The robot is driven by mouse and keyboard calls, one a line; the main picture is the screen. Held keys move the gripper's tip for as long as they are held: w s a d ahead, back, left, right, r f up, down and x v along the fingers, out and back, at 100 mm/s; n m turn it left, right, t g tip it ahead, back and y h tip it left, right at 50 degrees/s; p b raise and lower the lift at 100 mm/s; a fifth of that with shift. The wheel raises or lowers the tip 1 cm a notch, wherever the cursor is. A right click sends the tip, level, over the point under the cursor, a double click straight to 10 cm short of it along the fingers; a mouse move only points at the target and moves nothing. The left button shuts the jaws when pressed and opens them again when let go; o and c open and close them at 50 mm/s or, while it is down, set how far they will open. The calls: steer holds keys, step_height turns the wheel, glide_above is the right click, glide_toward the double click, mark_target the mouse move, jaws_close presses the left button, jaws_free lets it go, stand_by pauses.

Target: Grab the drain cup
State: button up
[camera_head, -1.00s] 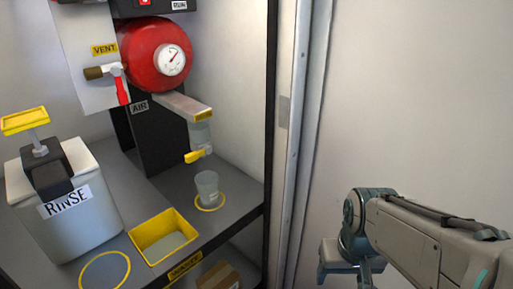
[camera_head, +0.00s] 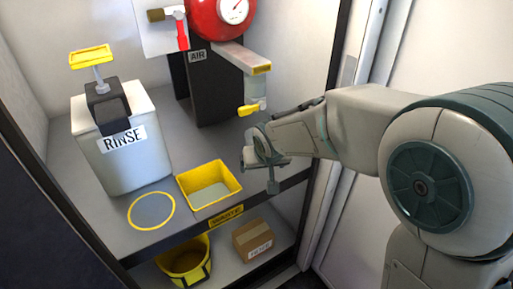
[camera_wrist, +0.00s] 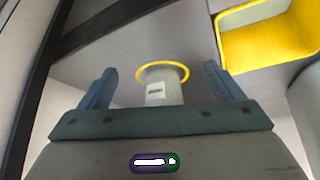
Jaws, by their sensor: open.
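The drain cup (camera_wrist: 162,88) is a small translucent grey cup with a white label. It stands inside a yellow ring mark on the grey shelf. In the wrist view my gripper (camera_wrist: 160,82) is open, with one blue finger on each side of the cup and visible gaps between. I cannot tell how deep the cup sits between the fingers. In the head view my gripper (camera_head: 262,172) is over the shelf's right front, and my arm hides the cup there.
A yellow bin (camera_head: 210,187) stands left of my gripper, also seen in the wrist view (camera_wrist: 268,42). Above is a spout with a yellow valve handle (camera_head: 251,109). The rinse tank (camera_head: 122,150) is further left. A yellow bucket (camera_head: 184,262) and a box (camera_head: 254,240) sit on the lower shelf.

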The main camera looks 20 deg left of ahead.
steer(key=w, duration=0.1)
steer(key=w+a, duration=0.1)
steer(key=w, duration=0.1)
steer(key=w+a, duration=0.1)
steer(key=w, duration=0.1)
steer(key=shift+a+b, duration=0.2)
steer(key=shift+b, duration=0.15)
steer(key=shift+w+a+f+b, duration=0.25)
steer(key=shift+w+a, duration=0.1)
steer(key=shift+w, duration=0.35)
steer(key=shift+w+a+f+b, duration=0.1)
steer(key=shift+w+a+b, duration=0.1)
steer(key=shift+w+a, duration=0.4)
steer(key=shift+w+a+f+b, duration=0.15)
steer(key=shift+w+f+b, duration=0.1)
steer(key=shift+w, duration=0.6)
steer(key=c, duration=1.1)
